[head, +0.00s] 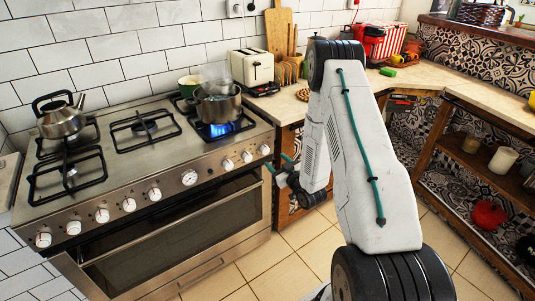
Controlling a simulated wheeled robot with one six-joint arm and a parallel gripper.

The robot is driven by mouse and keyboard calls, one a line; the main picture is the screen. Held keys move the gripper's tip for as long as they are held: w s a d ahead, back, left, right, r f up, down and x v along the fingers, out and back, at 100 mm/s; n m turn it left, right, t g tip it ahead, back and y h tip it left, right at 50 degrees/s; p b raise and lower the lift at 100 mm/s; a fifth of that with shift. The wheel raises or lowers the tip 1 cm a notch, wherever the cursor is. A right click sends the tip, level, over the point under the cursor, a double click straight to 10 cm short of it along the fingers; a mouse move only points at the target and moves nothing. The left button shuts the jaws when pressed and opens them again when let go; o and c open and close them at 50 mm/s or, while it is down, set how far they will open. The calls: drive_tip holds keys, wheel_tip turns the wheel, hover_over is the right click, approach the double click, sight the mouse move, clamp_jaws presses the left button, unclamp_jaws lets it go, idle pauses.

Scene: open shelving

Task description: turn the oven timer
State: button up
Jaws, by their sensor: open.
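The stainless oven (165,230) stands on the left with a row of white knobs along its front panel. A round dial with a white face (189,178), which looks like the timer, sits in the middle of that row. My gripper (278,166) is small in the view, at the right front corner of the oven, beside the rightmost knob (264,149). It is open, and I see nothing held in it. It is well to the right of the dial, apart from it. My own arm partly hides the cupboard behind.
A kettle (60,117) stands at the left. A toaster (252,68) is on the counter. The tiled floor (245,275) before the oven is clear.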

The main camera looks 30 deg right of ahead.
sight(266, 151)
drive_tip(key=w, duration=0.7)
drive_tip(key=shift+w+d, duration=0.15)
drive_tip(key=shift+w, duration=0.15)
drive_tip(key=c, duration=1)
